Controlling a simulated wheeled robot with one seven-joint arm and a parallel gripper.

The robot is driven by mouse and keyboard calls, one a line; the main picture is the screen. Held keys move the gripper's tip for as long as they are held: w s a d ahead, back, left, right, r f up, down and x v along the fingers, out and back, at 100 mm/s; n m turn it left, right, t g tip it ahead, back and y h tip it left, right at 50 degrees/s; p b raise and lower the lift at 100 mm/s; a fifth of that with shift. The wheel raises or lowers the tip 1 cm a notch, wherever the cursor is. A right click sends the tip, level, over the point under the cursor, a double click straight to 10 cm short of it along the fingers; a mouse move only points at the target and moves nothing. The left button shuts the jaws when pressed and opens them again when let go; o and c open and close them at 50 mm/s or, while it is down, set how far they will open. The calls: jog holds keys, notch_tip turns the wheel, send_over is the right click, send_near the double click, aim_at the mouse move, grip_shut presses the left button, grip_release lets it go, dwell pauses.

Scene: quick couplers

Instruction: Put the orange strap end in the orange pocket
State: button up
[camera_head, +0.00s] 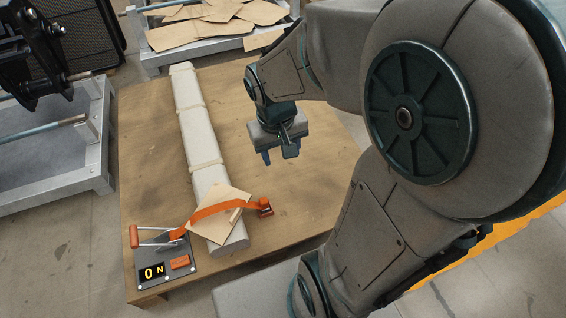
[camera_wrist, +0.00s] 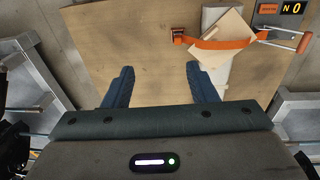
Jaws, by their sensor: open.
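An orange strap (camera_head: 222,207) arches over a long pale wrapped roll (camera_head: 190,110) and a tan sheet on it. It also shows in the wrist view (camera_wrist: 222,44). Its right end meets a small orange-and-dark block (camera_head: 265,207), also seen in the wrist view (camera_wrist: 178,36). I cannot tell whether this block is the pocket or whether the strap end sits inside it. The strap's left end runs to a lever with an orange handle (camera_head: 133,236). My gripper (camera_head: 278,154) is open and empty, above the table and apart from the strap; its fingers also show in the wrist view (camera_wrist: 160,72).
Metal racks stand at left (camera_head: 50,160) and behind (camera_head: 155,58), the latter holding tan sheets (camera_head: 215,25).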

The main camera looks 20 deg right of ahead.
jog(key=s+a+r+y, duration=0.1)
jog(key=s+r, duration=0.2)
jog(key=s, duration=0.2)
jog(key=shift+s+a, duration=0.4)
